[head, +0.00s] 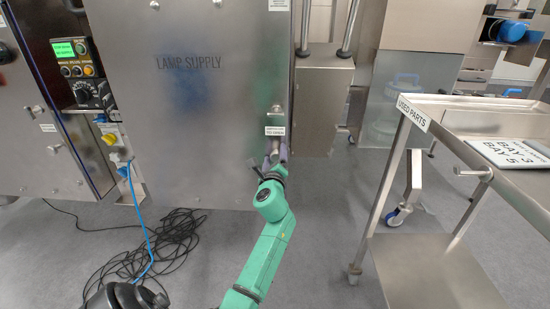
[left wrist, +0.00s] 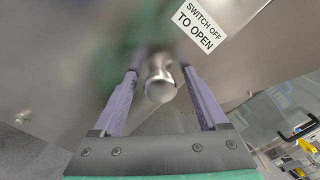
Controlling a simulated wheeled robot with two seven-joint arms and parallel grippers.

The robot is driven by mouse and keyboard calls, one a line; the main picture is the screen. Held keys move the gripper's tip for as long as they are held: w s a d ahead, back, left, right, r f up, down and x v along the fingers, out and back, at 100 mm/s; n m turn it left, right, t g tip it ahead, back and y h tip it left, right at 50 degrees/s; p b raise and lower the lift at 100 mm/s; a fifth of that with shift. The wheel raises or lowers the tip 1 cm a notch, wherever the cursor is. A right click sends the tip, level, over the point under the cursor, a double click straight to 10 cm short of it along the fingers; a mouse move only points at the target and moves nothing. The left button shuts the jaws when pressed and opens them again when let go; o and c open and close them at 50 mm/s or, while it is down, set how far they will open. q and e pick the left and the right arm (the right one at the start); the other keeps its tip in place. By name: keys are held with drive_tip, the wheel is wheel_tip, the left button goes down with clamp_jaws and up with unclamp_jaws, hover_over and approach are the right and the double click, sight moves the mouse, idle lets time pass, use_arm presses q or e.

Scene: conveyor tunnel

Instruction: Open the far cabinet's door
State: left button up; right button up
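A steel cabinet door (head: 190,110) marked LAMP SUPPLY fills the middle of the head view and looks shut. A label (head: 275,131) near its lower right edge reads SWITCH OFF TO OPEN in the left wrist view (left wrist: 201,25). Below it is a round metal knob (left wrist: 160,84). My left gripper (head: 276,157) is at the door with its purple fingers spread. In the left wrist view the fingers (left wrist: 160,95) stand on either side of the knob, with a gap on both sides.
A second handle (head: 276,110) sits above the label. At left is a control panel (head: 77,68) with a blue cable. Black cables (head: 150,245) lie on the floor. A USED PARTS cart (head: 440,270) stands at right. Grey floor shows between cabinet and cart.

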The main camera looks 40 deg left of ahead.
use_arm(q)
clamp_jaws()
idle(1.3)
